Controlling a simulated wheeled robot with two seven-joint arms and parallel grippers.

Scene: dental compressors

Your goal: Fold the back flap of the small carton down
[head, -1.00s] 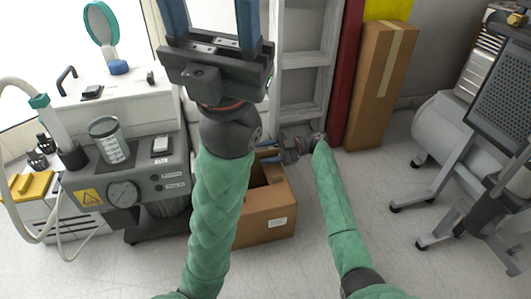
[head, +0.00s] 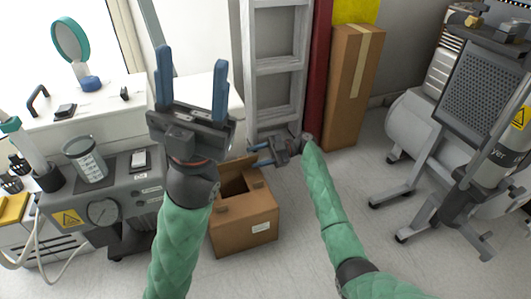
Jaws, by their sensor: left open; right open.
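The small carton (head: 243,223) is a brown open-topped box on the floor, with a white label on its front. Its back flap (head: 238,165) stands up at the rear edge, partly hidden by my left arm and gripper. My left gripper (head: 192,85) is open and empty, raised high to the left of the carton, its blue fingers pointing up. My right gripper (head: 258,155) is open, just behind and right of the carton's opening, with its blue fingers pointing left, close to the back flap. I cannot tell whether they touch it.
A grey ladder (head: 278,68) and a red post (head: 319,75) stand behind the carton. A tall carton (head: 352,90) stands to the right of them. A compressor unit with a gauge (head: 102,211) is at left, a wheeled compressor (head: 412,130) at right.

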